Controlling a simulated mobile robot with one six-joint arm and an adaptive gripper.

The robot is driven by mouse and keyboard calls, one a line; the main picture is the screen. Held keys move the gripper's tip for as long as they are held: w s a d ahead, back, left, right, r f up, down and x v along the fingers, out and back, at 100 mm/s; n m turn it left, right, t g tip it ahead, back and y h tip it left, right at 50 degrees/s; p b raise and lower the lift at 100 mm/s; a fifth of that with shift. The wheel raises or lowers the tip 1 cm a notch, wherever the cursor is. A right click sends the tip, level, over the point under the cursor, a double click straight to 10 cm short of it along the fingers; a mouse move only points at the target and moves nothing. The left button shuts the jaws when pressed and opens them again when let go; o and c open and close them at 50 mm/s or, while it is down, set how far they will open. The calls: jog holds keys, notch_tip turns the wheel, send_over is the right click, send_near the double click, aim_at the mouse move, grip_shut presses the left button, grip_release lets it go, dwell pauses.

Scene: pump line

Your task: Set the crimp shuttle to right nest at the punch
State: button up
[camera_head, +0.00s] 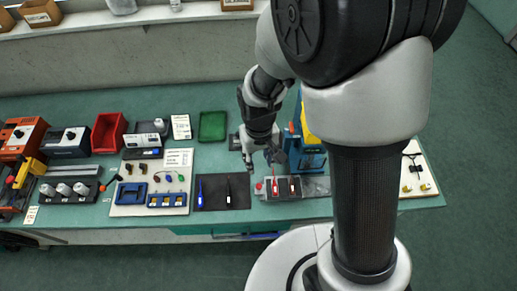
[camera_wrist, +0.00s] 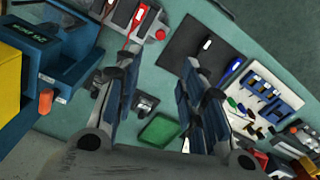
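The blue and yellow punch (camera_head: 306,155) stands at the table's right part, partly hidden by my arm. In front of it lies a long grey base (camera_head: 318,187). Two dark blocks with red parts, apparently the crimp shuttle (camera_head: 294,187), sit toward its left and middle; its right part looks bare. Which nest is at the punch cannot be told. My gripper (camera_head: 262,160) is above the table, just behind and left of the base, touching nothing. In the wrist view my gripper (camera_wrist: 163,55) is open and empty. The punch (camera_wrist: 50,50) is left there, and the shuttle area (camera_wrist: 125,18) is partly behind a finger.
A red button (camera_wrist: 160,34) is at the base's end. A dark mat (camera_head: 223,191) with a blue and a black tool lies to the left. Green (camera_head: 212,126) and red (camera_head: 108,132) bins stand farther back. A white board (camera_head: 418,172) with yellow parts is at right.

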aim_at(259, 185)
notch_tip(259, 185, down, 17)
jog(key=b, duration=0.4)
jog(key=shift+f, duration=0.15)
grip_shut()
dwell(0.3)
dwell(0.4)
